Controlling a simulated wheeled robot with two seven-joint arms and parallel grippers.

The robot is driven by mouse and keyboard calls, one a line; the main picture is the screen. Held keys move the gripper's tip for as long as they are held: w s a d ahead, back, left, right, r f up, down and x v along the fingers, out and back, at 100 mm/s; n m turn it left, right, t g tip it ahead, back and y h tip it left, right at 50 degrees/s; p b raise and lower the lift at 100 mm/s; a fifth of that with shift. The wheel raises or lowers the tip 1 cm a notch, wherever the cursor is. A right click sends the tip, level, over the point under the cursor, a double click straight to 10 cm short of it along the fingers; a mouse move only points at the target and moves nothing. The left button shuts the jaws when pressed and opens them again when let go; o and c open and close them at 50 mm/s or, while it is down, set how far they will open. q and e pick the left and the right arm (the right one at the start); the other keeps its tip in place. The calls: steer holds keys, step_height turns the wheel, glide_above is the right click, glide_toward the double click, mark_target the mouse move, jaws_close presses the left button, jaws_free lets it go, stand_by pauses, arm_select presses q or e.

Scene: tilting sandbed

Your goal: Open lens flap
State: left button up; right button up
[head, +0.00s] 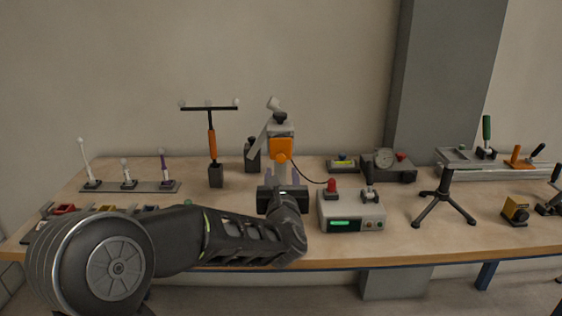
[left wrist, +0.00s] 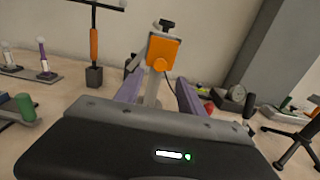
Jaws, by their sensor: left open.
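An upright device with an orange square front (head: 281,146) and a round orange knob stands near the middle of the table on a pale post. A thin grey plate (head: 257,142) slants down at its left side. I cannot tell for sure which part is the lens flap. The orange front also shows in the left wrist view (left wrist: 163,51). My left gripper (head: 282,178) is open and empty, below and in front of the orange front. Its two purple fingers show in the left wrist view (left wrist: 158,86), one on each side of the post in the picture. My right gripper is out of view.
A white box with a green display (head: 351,224) and red knob stands right of my gripper. A black tripod (head: 443,200) is farther right. An orange-handled T-shaped stand (head: 212,145) and a lever strip (head: 128,187) are at left. The wall (head: 320,60) is behind.

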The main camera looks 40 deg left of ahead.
mark_target(281, 161)
arm_select(q)
steer(key=p+x, duration=0.1)
steer(key=x, duration=0.6)
steer(key=shift+w+a, duration=0.3)
steer(key=shift+c, duration=0.5)
jaws_close()
stand_by(0.7)
